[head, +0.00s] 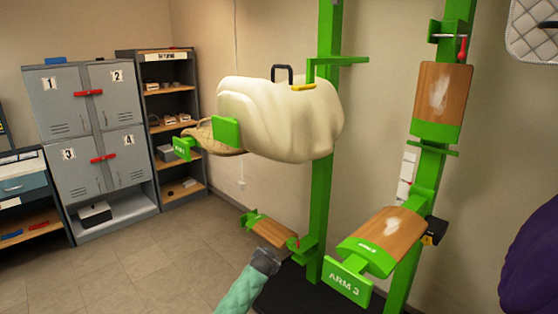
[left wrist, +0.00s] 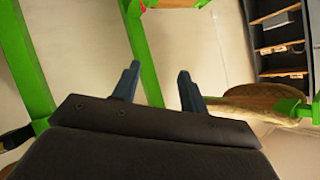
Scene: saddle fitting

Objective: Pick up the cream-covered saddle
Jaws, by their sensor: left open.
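The cream-covered saddle (head: 285,115) rests on the top green arm, labelled ARM 1 (head: 183,148), of a green rack in the head view. A black handle (head: 283,74) stands on its top, and a tan woven part (head: 222,140) shows at its left end. My left gripper (head: 266,261) is below the saddle, apart from it, near the lower rack arm. In the left wrist view my left gripper (left wrist: 158,82) is open with nothing between its fingers. A tan rounded piece (left wrist: 255,100) shows there at right; I cannot tell surely what it is. My right gripper is not in view.
A lower wooden-topped rack arm (head: 272,232) is close to my left gripper. ARM 3 (head: 385,238) and another empty rest (head: 440,95) are on the right post. A purple object (head: 535,262) is at the right edge. Grey lockers (head: 85,130) stand behind at left.

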